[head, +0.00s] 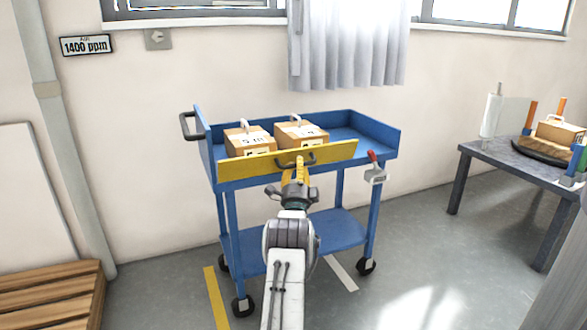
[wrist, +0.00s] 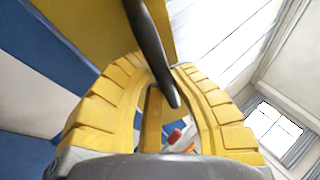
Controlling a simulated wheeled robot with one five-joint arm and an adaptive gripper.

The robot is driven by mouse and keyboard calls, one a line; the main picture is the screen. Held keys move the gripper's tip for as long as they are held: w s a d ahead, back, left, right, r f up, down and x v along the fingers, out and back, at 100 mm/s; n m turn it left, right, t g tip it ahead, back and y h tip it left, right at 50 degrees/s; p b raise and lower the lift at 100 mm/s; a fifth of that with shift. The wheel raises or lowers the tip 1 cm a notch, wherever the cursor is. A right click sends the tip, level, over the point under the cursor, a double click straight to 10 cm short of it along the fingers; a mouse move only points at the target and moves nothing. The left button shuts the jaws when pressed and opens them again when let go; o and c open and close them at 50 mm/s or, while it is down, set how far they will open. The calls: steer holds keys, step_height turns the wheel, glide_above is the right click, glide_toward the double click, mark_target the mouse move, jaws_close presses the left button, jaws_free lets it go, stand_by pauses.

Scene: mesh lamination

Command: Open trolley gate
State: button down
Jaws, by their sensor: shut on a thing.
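The blue trolley (head: 335,190) stands against the wall with a yellow gate (head: 235,167) upright along the front of its top tray. The gate's right end stops short of the tray's right corner; I cannot tell whether it is swung out. A dark handle (head: 311,159) is on the gate's face; it also shows in the wrist view (wrist: 150,45), running down between my yellow fingers. My gripper (head: 299,168) is at the handle and shut on it. A latch with a red lever (head: 373,168) hangs at the tray's front right corner.
Two cardboard boxes (head: 250,141) sit in the tray behind the gate. A dark table (head: 510,160) with a box and a white roll stands at the right. Wooden pallets (head: 50,292) lie at the lower left. The floor between trolley and table is clear.

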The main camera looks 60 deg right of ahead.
steer(key=shift+a+f, duration=0.1)
steer(key=shift+f, duration=0.05)
stand_by(0.3)
steer(key=c, duration=1.1)
jaws_free()
steer(key=shift+v, duration=5.95)
steer(key=shift+f, duration=0.1)
